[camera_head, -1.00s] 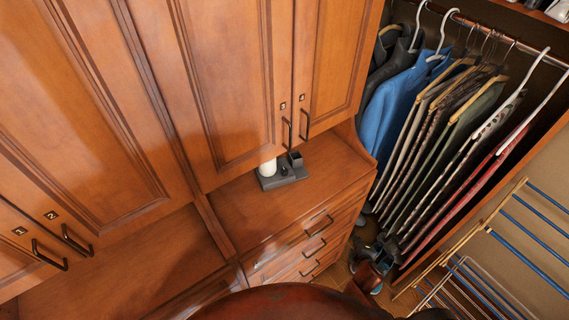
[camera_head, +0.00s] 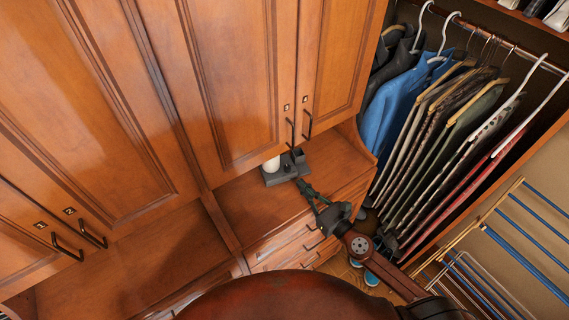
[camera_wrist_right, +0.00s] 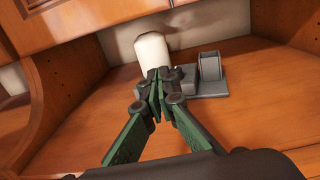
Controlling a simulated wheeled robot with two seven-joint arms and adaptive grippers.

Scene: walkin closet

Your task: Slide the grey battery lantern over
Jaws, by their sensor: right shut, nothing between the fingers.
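A grey flat-based item (camera_head: 272,179) with small upright parts stands on the wooden counter below the closed cabinet doors, and I take it for the lantern. A white cylinder (camera_head: 271,164) stands on or against its left side; I cannot tell which. In the right wrist view the grey item (camera_wrist_right: 212,88) shows an upright block at its right, and the white cylinder (camera_wrist_right: 152,47) rises behind my fingertips. My right gripper (camera_head: 302,185) is shut and empty, its fingertips at the near side of the grey item. Whether they touch is unclear. Fingers (camera_wrist_right: 158,92) hide part of it. My left gripper is out of view.
The wooden counter (camera_head: 250,205) is clear around the item, with drawers below. Cabinet doors with dark handles (camera_head: 292,133) hang close above. Hanging clothes (camera_head: 440,130) and a rack with blue bars (camera_head: 515,250) are at the right.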

